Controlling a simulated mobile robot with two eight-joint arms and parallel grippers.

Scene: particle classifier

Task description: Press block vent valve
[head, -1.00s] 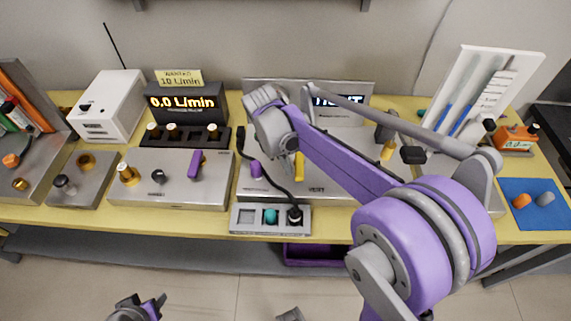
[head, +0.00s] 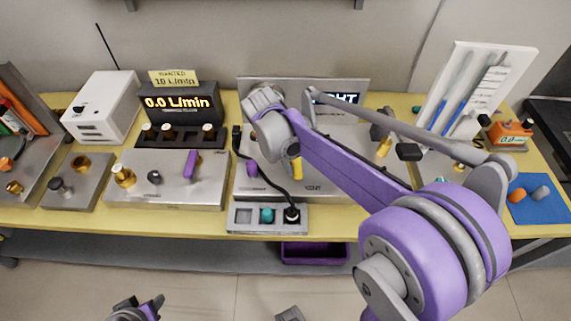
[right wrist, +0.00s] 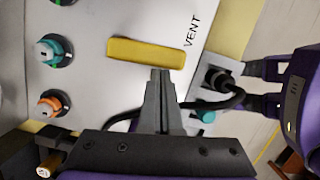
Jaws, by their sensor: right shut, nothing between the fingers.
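The yellow block vent valve (head: 297,168) is a bar on the grey panel above the VENT label. In the right wrist view the yellow bar (right wrist: 146,52) lies nearly crosswise, beside the black word VENT. My right gripper (right wrist: 160,73) is shut and empty, its tips right at the bar's lower edge; I cannot tell whether they touch. In the head view my right wrist hides the gripper and part of the panel. My left gripper (head: 140,307) is low in front of the table, with its fingers apart and empty.
A black cable runs past the bar to a plug (head: 292,215) in the small tray (head: 242,228), beside a teal plug (head: 267,215). Teal (right wrist: 50,53) and orange (right wrist: 50,103) knobs sit near my right gripper. The flow display (head: 180,102) reads 0.0 L/min.

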